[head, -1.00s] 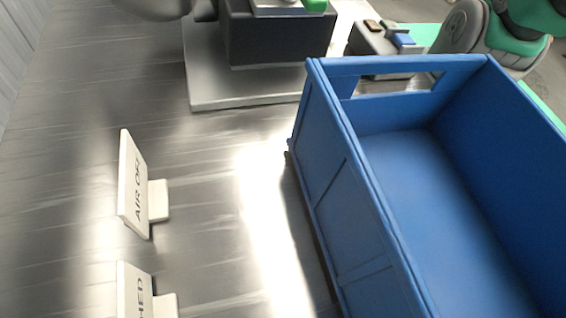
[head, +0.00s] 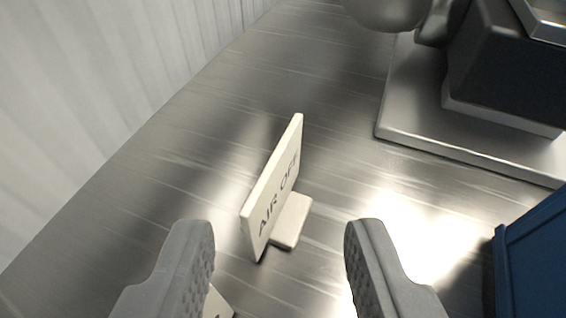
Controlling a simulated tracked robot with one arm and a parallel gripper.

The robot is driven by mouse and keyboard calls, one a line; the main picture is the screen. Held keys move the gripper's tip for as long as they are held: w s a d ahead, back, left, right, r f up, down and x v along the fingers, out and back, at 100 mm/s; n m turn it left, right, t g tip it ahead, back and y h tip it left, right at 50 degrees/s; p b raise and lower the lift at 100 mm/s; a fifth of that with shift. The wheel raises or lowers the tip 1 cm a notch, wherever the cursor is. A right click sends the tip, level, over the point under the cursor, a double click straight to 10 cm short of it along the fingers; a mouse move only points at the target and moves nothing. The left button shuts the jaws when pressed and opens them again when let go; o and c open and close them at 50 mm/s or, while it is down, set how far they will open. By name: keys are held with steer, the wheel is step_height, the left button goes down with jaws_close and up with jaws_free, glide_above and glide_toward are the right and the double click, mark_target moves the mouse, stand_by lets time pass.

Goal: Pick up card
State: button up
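A white card (head: 275,187) lettered "AIR OFF" stands upright on the metal surface in the middle of the head view, with a small block foot (head: 291,221) on its right side. My gripper (head: 279,245) is open and empty, its two grey fingers apart at the bottom of the view. The card shows between and beyond the fingertips, and neither finger appears to touch it. A second white card (head: 217,304) shows only in part at the bottom edge, partly hidden by the left finger.
A corrugated pale wall (head: 90,90) runs along the left. A blue bin (head: 535,262) stands at the right edge. A grey base plate (head: 415,115) with a dark block on it is at the upper right.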

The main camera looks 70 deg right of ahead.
mark_target(267, 168)
steer(key=shift+w+x, duration=0.15)
steer(key=shift+x, duration=1.4)
steer(key=shift+w+x, duration=0.1)
steer(key=shift+x, duration=1.5)
steer(key=shift+a+f, duration=0.1)
steer(key=shift+a, duration=0.05)
jaws_close()
